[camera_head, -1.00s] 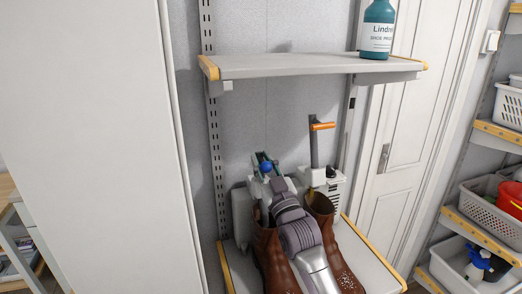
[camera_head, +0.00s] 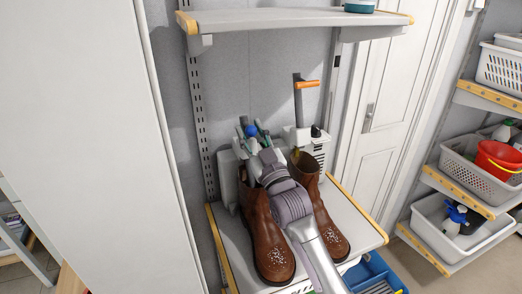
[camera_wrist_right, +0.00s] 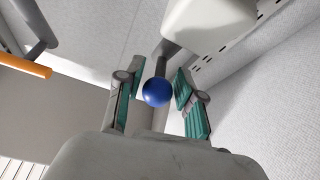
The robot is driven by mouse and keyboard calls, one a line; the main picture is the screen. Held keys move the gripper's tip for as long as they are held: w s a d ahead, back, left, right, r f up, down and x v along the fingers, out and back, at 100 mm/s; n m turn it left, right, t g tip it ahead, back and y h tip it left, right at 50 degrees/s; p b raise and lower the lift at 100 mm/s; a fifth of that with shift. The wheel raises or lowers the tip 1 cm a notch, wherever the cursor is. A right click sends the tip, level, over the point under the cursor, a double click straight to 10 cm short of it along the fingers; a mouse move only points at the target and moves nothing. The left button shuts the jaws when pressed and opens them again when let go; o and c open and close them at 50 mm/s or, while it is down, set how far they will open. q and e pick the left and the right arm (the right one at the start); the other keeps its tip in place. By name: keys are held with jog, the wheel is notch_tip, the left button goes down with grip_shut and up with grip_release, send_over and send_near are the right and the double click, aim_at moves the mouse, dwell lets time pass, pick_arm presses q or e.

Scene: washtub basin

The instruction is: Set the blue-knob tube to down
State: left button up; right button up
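The blue knob (camera_head: 251,130) sits at the back of the lower shelf, behind the left boot, partly screened by my right arm. In the right wrist view the round blue knob (camera_wrist_right: 157,92) is on the end of a short dark tube (camera_wrist_right: 167,58) that runs to a white housing (camera_wrist_right: 210,22). My right gripper (camera_wrist_right: 158,100) is open, with its green-padded fingers on both sides of the knob and a gap visible at each side. It also shows in the head view (camera_head: 248,131). My left gripper is not in view.
A second tube with an orange handle (camera_head: 307,84) stands upright on the white dryer body (camera_head: 318,147). Brown boots (camera_head: 266,238) stand on the lower shelf (camera_head: 355,235). An upper shelf (camera_head: 285,18) hangs above. A blue tray (camera_head: 372,276) and racks with baskets are at right.

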jog(key=v, duration=1)
